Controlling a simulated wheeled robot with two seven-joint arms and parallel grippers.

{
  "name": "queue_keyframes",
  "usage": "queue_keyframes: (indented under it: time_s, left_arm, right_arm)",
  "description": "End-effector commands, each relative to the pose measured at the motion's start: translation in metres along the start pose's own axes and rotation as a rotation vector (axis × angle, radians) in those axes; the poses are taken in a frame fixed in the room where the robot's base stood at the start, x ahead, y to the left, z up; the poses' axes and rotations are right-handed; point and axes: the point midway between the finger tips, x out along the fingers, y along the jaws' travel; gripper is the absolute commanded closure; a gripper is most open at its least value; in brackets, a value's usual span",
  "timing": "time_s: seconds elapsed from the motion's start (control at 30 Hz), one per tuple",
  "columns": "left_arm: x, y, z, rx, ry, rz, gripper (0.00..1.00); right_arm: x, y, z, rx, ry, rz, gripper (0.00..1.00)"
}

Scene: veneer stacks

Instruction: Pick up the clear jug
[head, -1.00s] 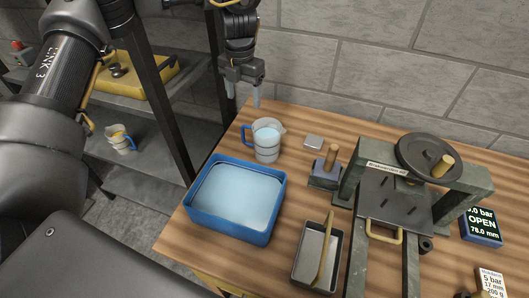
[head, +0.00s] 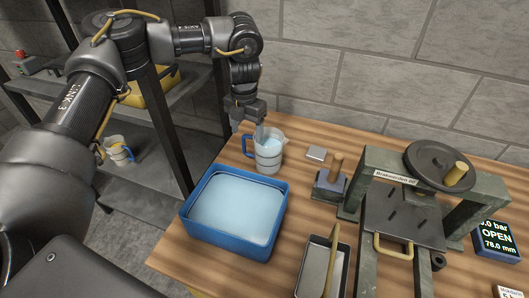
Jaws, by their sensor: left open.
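The clear jug (head: 269,156) stands upright on the wooden table, behind the blue tray. It has a blue handle (head: 246,146) on its left side and pale blue liquid inside. My left gripper (head: 249,130) points down at the jug's upper left, with its fingers apart and nothing held between them. One finger overlaps the jug's rim in the picture; I cannot tell if it touches. My right gripper is not in view.
The blue tray (head: 191,214) of pale liquid lies in front of the jug. A wood-handled block (head: 331,184), a small grey square (head: 316,153), a metal tin (head: 302,281) and a screw press (head: 381,213) stand to the right. Another jug (head: 117,153) is on the left shelf.

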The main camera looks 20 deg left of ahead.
Motion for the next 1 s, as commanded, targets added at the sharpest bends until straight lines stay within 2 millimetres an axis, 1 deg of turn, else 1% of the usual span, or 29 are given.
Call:
queue_keyframes:
  time_s: [0.07, 0.13, 0.23, 0.3, 0.4, 0.5, 0.67, 0.7, 1.0]
  left_arm:
    - [0.003, 0.0, 0.0, 0.0, 0.002, 0.001, 0.32]
    - [0.01, 0.001, 0.001, 0.0, 0.003, 0.001, 0.32]
    - [0.025, 0.001, 0.002, -0.001, 0.004, 0.001, 0.32]
    - [0.037, 0.001, 0.002, -0.001, 0.004, 0.001, 0.32]
    - [0.047, 0.001, 0.003, -0.001, 0.001, 0.001, 0.32]
    - [0.051, 0.001, 0.003, -0.001, 0.001, 0.001, 0.32]
    - [0.052, 0.001, 0.003, -0.001, 0.001, 0.001, 0.32]
    - [0.052, 0.001, 0.003, -0.001, 0.001, 0.001, 0.33]
    - [0.052, 0.001, 0.003, -0.001, 0.001, 0.001, 0.72]
  right_arm:
    - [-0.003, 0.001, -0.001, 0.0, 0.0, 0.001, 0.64]
    - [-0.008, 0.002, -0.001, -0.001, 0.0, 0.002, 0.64]
    - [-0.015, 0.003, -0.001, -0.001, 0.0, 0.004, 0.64]
    - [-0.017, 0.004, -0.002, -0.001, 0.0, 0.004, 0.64]
    - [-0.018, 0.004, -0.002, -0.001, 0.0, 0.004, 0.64]
    - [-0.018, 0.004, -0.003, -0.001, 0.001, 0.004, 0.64]
    - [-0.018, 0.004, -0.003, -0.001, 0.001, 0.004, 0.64]
    - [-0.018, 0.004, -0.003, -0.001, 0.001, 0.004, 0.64]
    - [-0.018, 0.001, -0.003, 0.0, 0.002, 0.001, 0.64]
